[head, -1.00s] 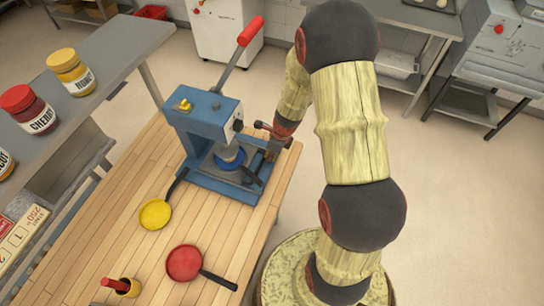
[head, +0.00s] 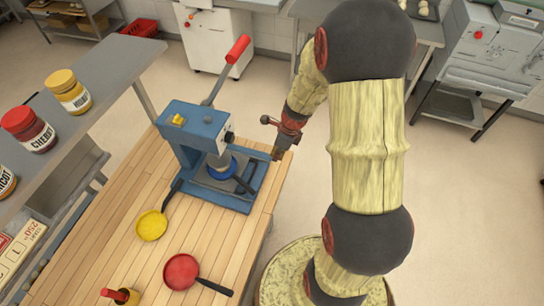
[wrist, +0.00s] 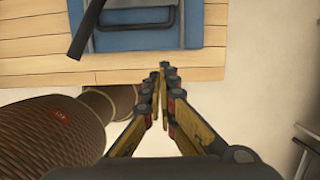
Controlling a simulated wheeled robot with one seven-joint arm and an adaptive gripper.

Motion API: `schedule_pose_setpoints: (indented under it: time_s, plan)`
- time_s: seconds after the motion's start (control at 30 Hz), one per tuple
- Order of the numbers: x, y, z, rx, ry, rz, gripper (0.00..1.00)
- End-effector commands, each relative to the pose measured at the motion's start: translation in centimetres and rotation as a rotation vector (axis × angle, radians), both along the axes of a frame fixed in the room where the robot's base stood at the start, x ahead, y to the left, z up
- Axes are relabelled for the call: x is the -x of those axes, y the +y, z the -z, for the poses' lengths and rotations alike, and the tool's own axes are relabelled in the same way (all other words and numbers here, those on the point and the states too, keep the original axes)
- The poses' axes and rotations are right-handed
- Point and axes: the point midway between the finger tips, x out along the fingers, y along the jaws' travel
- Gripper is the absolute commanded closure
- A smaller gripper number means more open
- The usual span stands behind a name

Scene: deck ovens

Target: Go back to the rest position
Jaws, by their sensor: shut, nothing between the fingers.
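My gripper (head: 277,153) is at the right edge of the wooden table in the head view, just right of the blue press (head: 212,150). In the wrist view its fingers (wrist: 161,82) meet at the tips with nothing between them, past the table's edge. The press stands on the table with its red-tipped lever (head: 237,48) raised. Its blue base (wrist: 150,25) and a dark handle show at the top of the wrist view.
A yellow pan (head: 151,225) and a red pan (head: 181,272) lie on the wooden table (head: 125,230). A grey shelf (head: 110,75) with several jars stands at left. Open floor (head: 460,200) lies to the right. Ovens and steel tables line the back.

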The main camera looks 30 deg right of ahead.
Motion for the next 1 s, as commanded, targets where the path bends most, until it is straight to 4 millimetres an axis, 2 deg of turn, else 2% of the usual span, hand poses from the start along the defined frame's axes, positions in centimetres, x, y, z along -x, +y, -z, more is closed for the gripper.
schedule_pose_setpoints:
  time_s: [0.33,0.47,0.6,0.67,0.77,1.0]
  plan:
    - [0.1,-0.1,-0.4,0.003,-0.002,-0.017,1.00]
    - [0.4,0.2,-0.4,0.015,-0.011,-0.148,1.00]
    - [2.9,1.5,0.1,0.017,0.005,-0.462,1.00]
    - [4.3,2.0,-0.3,0.019,0.006,-0.618,1.00]
    - [6.0,2.8,-2.2,0.044,-0.020,-0.890,1.00]
    - [9.9,6.3,-8.0,0.196,-0.109,-1.616,1.00]
